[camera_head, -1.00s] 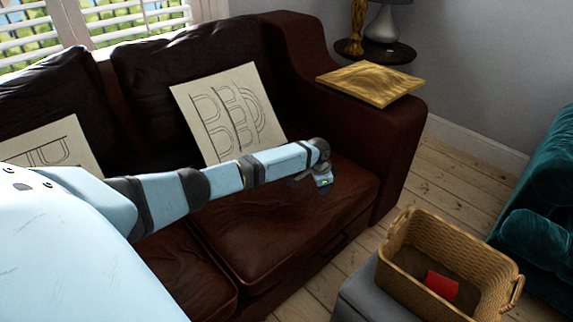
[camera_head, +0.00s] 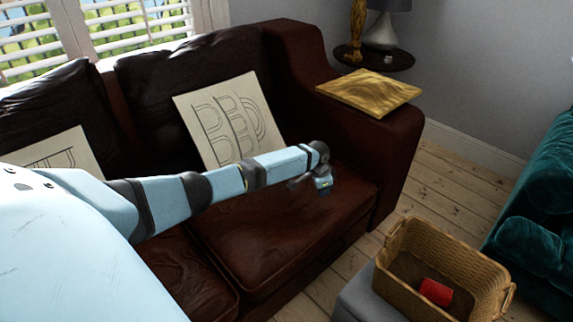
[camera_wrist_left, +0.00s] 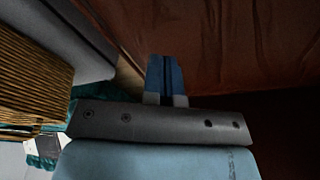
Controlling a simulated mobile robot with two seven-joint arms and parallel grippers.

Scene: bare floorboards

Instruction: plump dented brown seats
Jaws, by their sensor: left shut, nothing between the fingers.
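The brown leather sofa has two seat cushions; the right one (camera_head: 285,215) lies beneath my left gripper and the left one (camera_head: 180,275) is partly hidden by my left arm. My left gripper (camera_head: 323,188) is over the right seat near its right end, pointing down, shut and empty. Whether it touches the leather I cannot tell. In the left wrist view the shut fingers (camera_wrist_left: 166,78) show against the brown leather (camera_wrist_left: 235,45). The right seat looks creased. My right gripper is out of view.
A cream lettered pillow (camera_head: 230,118) leans on the sofa back, another (camera_head: 55,155) at left. A gold cushion (camera_head: 368,92) lies on the armrest. A wicker basket (camera_head: 400,275) holding a red object (camera_head: 436,291) stands on a grey surface at lower right. A teal sofa (camera_head: 540,240) is at right.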

